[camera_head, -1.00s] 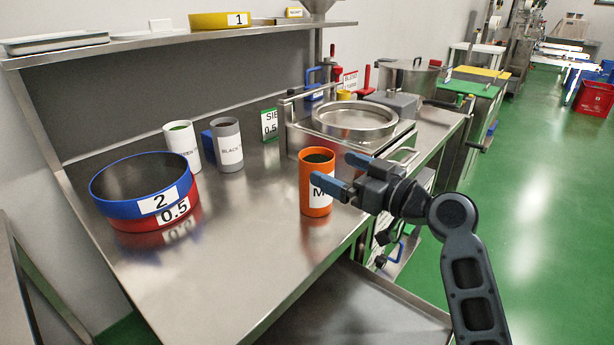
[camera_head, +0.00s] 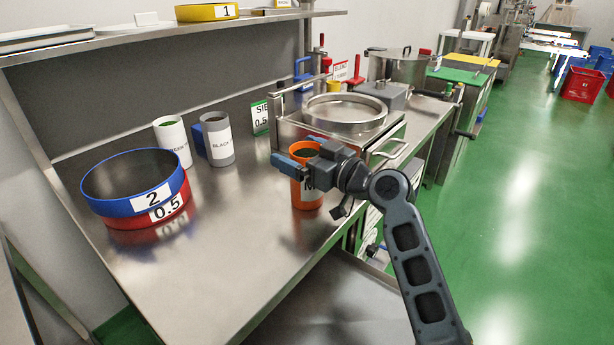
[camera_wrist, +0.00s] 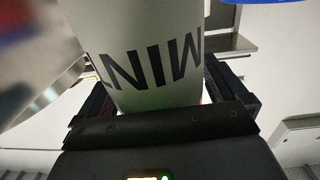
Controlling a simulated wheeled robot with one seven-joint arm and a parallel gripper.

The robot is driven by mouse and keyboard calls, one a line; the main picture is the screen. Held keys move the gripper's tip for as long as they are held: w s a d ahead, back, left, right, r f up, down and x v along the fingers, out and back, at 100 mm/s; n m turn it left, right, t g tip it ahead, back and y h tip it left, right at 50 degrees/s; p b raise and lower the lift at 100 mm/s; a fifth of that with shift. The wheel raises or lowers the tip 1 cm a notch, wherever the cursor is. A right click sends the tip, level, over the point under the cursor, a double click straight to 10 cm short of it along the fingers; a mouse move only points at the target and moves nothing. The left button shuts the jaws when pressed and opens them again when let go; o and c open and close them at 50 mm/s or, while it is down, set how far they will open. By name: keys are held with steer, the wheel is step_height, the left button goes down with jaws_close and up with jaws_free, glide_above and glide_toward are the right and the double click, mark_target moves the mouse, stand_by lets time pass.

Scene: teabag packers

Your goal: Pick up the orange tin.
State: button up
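The orange tin (camera_head: 306,192) stands upright on the steel table near its front edge, with a white label on its side. My gripper (camera_head: 298,158) is at the tin's upper part, one blue-tipped finger on the near side and one on the far side, hiding some of the rim and label. In the wrist view, the tin's white label (camera_wrist: 155,62) with upside-down letters "MIN" fills the space between the two dark fingers (camera_wrist: 160,95). The fingers look open around the tin, with little room on either side; contact is hard to judge.
A steel sieve machine (camera_head: 345,112) stands close behind and right of the tin. Stacked blue and red sieve rings (camera_head: 150,203) sit at the left. White (camera_head: 172,140) and grey (camera_head: 217,138) tins stand farther back. The table's front-left area is clear.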

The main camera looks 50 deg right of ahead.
steer(key=c, duration=1.2)
steer(key=shift+c, duration=0.2)
